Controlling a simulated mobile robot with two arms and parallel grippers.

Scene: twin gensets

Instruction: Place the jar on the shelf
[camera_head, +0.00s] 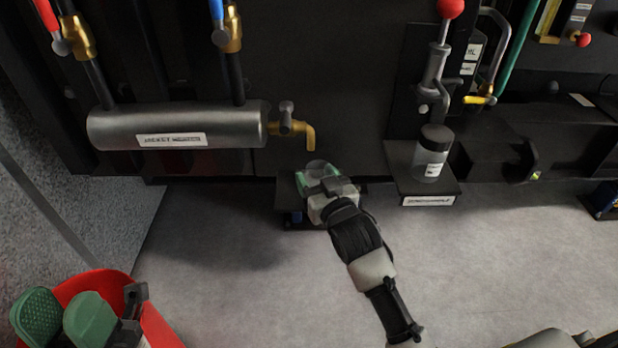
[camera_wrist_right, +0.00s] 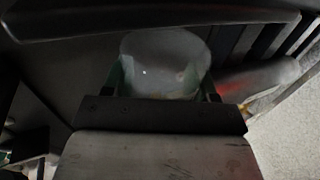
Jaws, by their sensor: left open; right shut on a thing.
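My right gripper (camera_head: 316,178) is shut on a clear jar (camera_head: 317,164), below and close to the brass tap of the metal cylinder. In the right wrist view the jar (camera_wrist_right: 165,55) sits between the green finger pads; its contents cannot be made out. A small dark shelf (camera_head: 286,194) shows around and under the gripper, which hides most of it; whether the jar touches it I cannot tell. Another jar (camera_head: 432,158), with a black lid and white label, stands upright on a labelled dark shelf (camera_head: 408,186) to the right. My left gripper (camera_head: 64,318) is open at the lower left.
A red container (camera_head: 158,325) is at the lower left, partly behind my left gripper. A lever pump (camera_head: 434,80) stands behind the lidded jar.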

